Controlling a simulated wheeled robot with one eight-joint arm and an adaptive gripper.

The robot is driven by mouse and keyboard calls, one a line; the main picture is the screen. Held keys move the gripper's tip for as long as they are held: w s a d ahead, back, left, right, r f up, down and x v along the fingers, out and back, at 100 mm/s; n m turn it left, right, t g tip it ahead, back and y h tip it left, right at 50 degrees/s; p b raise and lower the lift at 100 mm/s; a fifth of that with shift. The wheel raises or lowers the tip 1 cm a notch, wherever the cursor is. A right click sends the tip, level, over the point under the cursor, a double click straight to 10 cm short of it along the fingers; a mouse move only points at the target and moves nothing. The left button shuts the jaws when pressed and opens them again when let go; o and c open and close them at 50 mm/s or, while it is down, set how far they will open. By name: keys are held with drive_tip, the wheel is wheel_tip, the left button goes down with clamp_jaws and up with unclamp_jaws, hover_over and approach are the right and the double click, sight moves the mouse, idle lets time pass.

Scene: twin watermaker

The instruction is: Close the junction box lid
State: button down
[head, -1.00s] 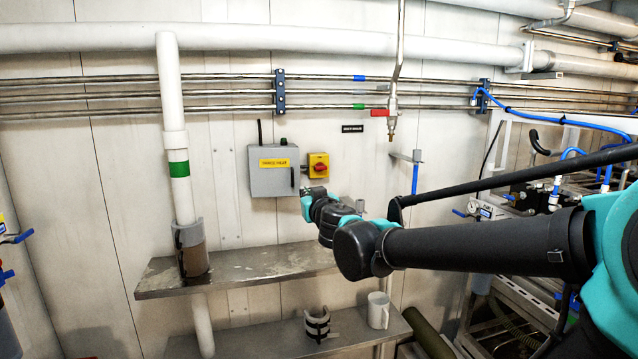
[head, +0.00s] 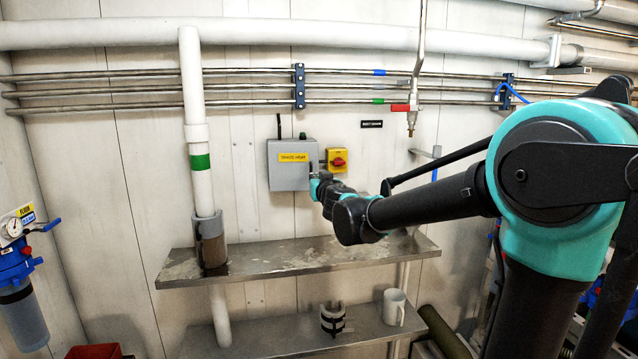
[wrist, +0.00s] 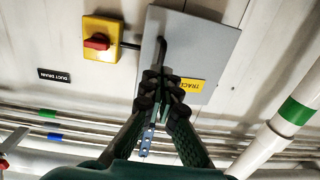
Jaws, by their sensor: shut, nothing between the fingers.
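The junction box (head: 283,178) is a grey wall box with a yellow TRACE HEAT label, in the middle of the head view. Its lid (wrist: 205,38) fills the upper right of the wrist view, upside down, with a dark handle on it. In the head view the lid lies across the box front and I see no gap, though its right edge is partly hidden by my gripper. My gripper (wrist: 165,88) is shut and empty, its fingertips in front of the lid near the handle. I cannot tell whether they touch it. It also shows in the head view (head: 315,178).
A yellow switch with a red knob (head: 338,160) is right of the box. Below is a steel shelf (head: 290,258), with a lower shelf holding a white mug (head: 394,307) and a clamp (head: 332,319). A white pipe (head: 197,120) stands left; thin pipes run above.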

sight(314, 171)
drive_tip(key=shift+x, duration=1.4)
drive_tip(key=shift+w+d, duration=0.15)
drive_tip(key=shift+w, duration=0.65)
drive_tip(key=shift+w+d, duration=0.2)
drive_tip(key=shift+w, duration=0.55)
drive_tip(key=shift+d, duration=0.1)
